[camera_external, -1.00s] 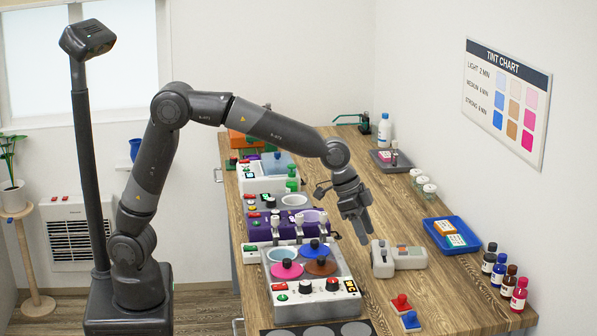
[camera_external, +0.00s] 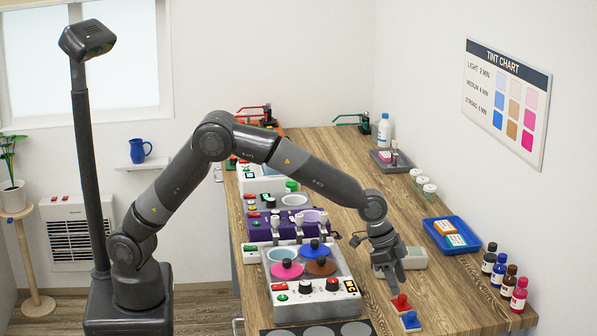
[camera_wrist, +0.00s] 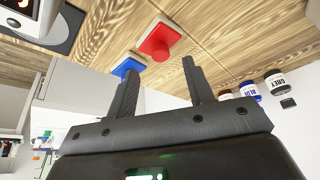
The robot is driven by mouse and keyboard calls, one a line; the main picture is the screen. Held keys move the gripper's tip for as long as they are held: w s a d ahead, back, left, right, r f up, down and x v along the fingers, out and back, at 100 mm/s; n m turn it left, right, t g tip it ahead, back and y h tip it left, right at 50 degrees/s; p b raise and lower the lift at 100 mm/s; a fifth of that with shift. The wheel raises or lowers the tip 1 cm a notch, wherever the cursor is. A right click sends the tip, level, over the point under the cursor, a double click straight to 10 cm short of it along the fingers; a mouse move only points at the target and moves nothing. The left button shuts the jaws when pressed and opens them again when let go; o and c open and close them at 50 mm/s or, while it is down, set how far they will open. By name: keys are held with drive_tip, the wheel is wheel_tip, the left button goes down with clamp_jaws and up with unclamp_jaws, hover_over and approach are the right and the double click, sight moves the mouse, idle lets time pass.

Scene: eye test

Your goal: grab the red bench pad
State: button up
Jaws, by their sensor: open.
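The red bench pad (camera_external: 401,303), a small red square with a raised knob, lies on the wooden bench near its front. It also shows in the wrist view (camera_wrist: 158,42), just beyond my fingertips. A similar blue pad (camera_external: 410,320) lies in front of it, and it shows to the left of the red one in the wrist view (camera_wrist: 128,67). My gripper (camera_external: 402,280) is open and empty, close above the red pad. In the wrist view my two fingers (camera_wrist: 159,70) stand apart with the red pad seen between and past their tips.
The dye machine with knobs and round lids (camera_external: 308,297) stands left of the pads. A grey box (camera_external: 414,258) is right behind my gripper. A blue tray (camera_external: 437,241) and several ink bottles (camera_external: 508,283) stand to the right. Bare bench lies between the pads and bottles.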

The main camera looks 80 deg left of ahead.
sight(402, 296)
drive_tip(key=x, duration=0.4)
drive_tip(key=shift+a+f, duration=0.1)
drive_tip(key=shift+f, duration=0.1)
clamp_jaws()
